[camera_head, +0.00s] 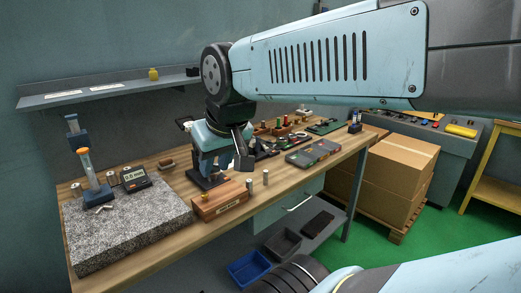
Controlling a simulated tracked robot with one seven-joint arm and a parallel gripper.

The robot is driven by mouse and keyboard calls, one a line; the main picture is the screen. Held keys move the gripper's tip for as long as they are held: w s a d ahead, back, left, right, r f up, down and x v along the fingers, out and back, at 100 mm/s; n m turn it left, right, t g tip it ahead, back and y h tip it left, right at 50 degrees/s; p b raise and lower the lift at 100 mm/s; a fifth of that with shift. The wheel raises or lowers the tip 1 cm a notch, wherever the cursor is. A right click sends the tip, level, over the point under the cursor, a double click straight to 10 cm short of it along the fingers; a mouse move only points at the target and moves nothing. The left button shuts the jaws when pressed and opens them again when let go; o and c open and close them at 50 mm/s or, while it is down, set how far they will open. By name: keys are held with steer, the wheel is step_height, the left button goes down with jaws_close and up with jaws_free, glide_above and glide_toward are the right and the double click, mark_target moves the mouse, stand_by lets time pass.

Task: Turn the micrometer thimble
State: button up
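My gripper (226,163) hangs below my arm's dark wrist, over the middle of the wooden bench. Its fingers are small and overlap with things behind them, so I cannot tell whether they are open or shut. A dark stand (205,180) is on the bench just below and left of my gripper, behind the wooden block. The micrometer and its thimble cannot be clearly made out. My gripper covers much of that spot, and I cannot tell whether it touches anything there.
A wooden block (221,201) with a label is at the bench's front edge, with small metal cylinders (265,177) to its right. A granite plate (130,225) at left bears a gauge stand (90,172) and digital display (135,179). A compartment tray (314,153) lies at right.

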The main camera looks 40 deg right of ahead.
steer(key=w+d+f+m+g+y, duration=0.3)
steer(key=w+f+y, duration=0.2)
steer(key=w+f, duration=0.3)
steer(key=m+t+h, duration=0.4)
steer(key=m+t, duration=1)
steer(key=t, duration=0.1)
glide_toward(278, 148)
steer(key=w, duration=1)
steer(key=shift+w+a+f, duration=0.1)
steer(key=shift+a+f, duration=0.15)
steer(key=shift+f, duration=0.1)
